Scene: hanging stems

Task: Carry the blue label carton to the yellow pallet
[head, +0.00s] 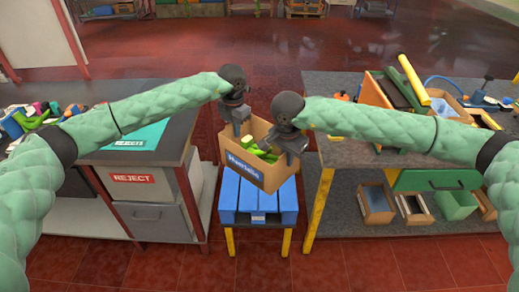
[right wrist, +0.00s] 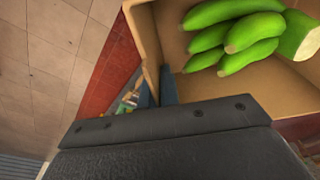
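The open cardboard carton (head: 260,173) has a blue label on its front and holds several green bananas (head: 265,154). It rests on a blue slatted pallet (head: 254,211) on a low stand with yellow legs. No yellow pallet can be made out. My left gripper (head: 238,128) is at the carton's back-left rim. My right gripper (head: 291,154) is at its right rim. In the right wrist view, the carton wall (right wrist: 146,27) runs down to the gripper's fingers (right wrist: 160,88), with bananas inside.
A left bench (head: 170,168) carries a green sheet and coloured items, above a box marked REJECT (head: 135,179). A right bench (head: 330,160) holds boxes, tools and a yellow tube (head: 414,79), with bins below. Both benches flank the stand closely. Red tiled floor (head: 265,262) is clear in front.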

